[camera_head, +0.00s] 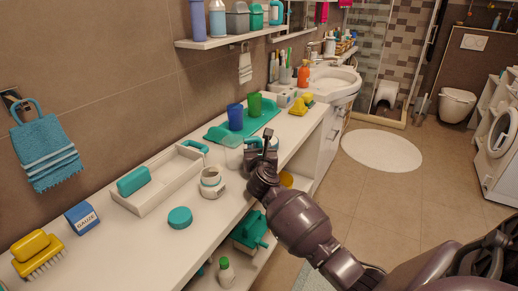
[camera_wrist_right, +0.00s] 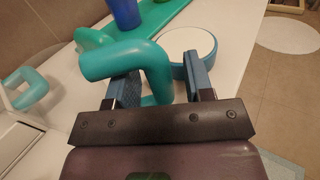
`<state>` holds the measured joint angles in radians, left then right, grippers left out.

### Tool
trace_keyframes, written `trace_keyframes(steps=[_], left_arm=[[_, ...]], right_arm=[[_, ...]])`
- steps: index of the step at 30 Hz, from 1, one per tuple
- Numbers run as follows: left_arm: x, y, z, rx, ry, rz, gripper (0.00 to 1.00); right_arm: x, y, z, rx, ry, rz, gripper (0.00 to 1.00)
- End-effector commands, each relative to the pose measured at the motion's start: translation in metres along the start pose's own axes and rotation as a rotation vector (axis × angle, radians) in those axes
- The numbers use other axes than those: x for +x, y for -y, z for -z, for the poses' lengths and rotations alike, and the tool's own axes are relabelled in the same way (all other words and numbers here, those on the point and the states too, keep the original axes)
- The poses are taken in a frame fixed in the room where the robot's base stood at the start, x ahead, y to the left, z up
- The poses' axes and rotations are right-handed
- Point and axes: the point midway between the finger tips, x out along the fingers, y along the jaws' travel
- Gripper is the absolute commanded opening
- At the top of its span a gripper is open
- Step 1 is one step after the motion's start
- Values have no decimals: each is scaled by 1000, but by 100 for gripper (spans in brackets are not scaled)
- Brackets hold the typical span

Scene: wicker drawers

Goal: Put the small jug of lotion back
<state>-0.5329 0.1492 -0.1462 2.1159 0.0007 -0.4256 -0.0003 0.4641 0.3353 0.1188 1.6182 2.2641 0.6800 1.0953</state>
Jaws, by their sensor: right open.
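A small pale jug (camera_head: 233,157) with a teal handle stands on the white counter, just left of my right gripper (camera_head: 262,148) in the head view. In the right wrist view a thick teal handle (camera_wrist_right: 128,62) lies between the two fingers of my right gripper (camera_wrist_right: 160,85). The fingers are apart, one on each side of it. I cannot tell whether either touches it. The gripper hides part of what is behind it in the head view. My left gripper is not in view.
A cream mug-like container (camera_head: 211,182) and a teal round lid (camera_head: 180,217) stand nearby. A white tray (camera_head: 150,208) is to the left. Blue (camera_head: 235,117) and green cups (camera_head: 254,105) stand behind on a teal tray. The wall shelf (camera_head: 228,39) holds bottles and jugs.

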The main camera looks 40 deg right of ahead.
Motion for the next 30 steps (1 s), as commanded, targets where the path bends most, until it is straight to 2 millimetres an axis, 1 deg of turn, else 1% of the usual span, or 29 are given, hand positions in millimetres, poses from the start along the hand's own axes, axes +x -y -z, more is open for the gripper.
trace_keyframes(steps=[3,7,15,21,24,28,30], left_arm=[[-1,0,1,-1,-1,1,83],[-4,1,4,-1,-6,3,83],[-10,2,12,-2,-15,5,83],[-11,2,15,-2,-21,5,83],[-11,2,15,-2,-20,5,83],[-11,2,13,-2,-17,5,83],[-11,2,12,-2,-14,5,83]], right_arm=[[0,0,-6,0,3,-1,48],[-16,0,-5,2,1,-2,48],[-68,0,-6,4,0,0,48],[-100,0,-4,2,0,0,48],[-111,0,-4,1,-1,-1,48],[-119,0,-4,-4,2,0,48],[-123,2,-3,-35,13,-2,48]])
